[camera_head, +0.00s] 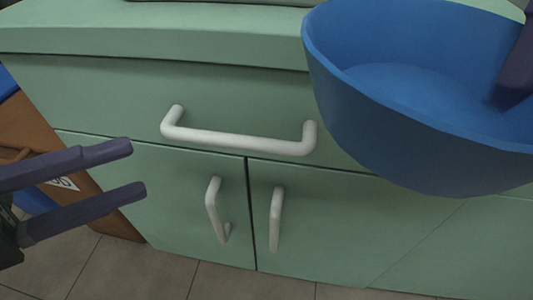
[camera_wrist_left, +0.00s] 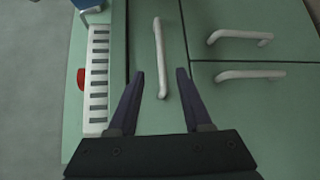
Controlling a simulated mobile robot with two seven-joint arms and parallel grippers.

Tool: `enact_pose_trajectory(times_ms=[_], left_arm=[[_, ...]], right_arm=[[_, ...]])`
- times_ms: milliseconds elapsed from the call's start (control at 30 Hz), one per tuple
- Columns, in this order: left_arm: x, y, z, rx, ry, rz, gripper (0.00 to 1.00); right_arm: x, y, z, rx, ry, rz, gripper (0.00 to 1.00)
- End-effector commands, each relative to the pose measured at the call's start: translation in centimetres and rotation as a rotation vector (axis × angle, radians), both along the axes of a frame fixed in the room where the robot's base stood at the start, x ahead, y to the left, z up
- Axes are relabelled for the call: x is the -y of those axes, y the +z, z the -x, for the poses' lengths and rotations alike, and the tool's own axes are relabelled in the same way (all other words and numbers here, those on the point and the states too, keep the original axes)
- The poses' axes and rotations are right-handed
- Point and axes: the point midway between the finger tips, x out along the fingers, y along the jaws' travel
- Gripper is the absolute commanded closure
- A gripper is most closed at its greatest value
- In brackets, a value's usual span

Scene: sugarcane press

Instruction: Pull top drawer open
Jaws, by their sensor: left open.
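The top drawer (camera_head: 95,95) is a wide pale-green front below the countertop, and it is closed. Its white bar handle (camera_head: 240,141) runs across the middle of the drawer. My left gripper (camera_head: 138,168) is open and empty, to the left of the handle and apart from it in the head view. In the left wrist view the drawer handle (camera_wrist_left: 159,50) lies lengthwise, its near end between the open fingertips (camera_wrist_left: 160,72) in the picture; no contact shows. One dark finger of my right gripper (camera_head: 515,65) shows inside a blue bowl (camera_head: 400,130) at the right; its other finger is hidden.
The bowl hangs in front of the drawer's right part. Two cupboard doors with upright white handles (camera_head: 214,210) (camera_head: 276,220) sit below the drawer. A white slotted panel (camera_wrist_left: 97,75) and a red knob (camera_wrist_left: 81,79) show in the left wrist view. Tiled floor lies below.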

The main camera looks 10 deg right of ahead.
Motion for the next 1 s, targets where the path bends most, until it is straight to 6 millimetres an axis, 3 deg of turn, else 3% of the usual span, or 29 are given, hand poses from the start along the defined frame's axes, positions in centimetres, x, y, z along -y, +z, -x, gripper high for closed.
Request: enact_pose_trajectory(times_ms=[167,700,1000], left_arm=[[0.6,-0.6,-0.7,-0.002,0.010,0.016,0.50],[9.4,-2.0,-5.0,-0.001,0.010,0.015,0.50],[10.5,-2.1,-5.5,-0.002,0.010,0.012,0.50]], right_arm=[[0.0,-0.8,0.0,0.000,0.000,-0.001,1.00],[0.0,-2.4,0.0,0.000,0.000,0.000,1.00],[0.0,-2.5,0.0,0.000,0.000,0.000,1.00]])
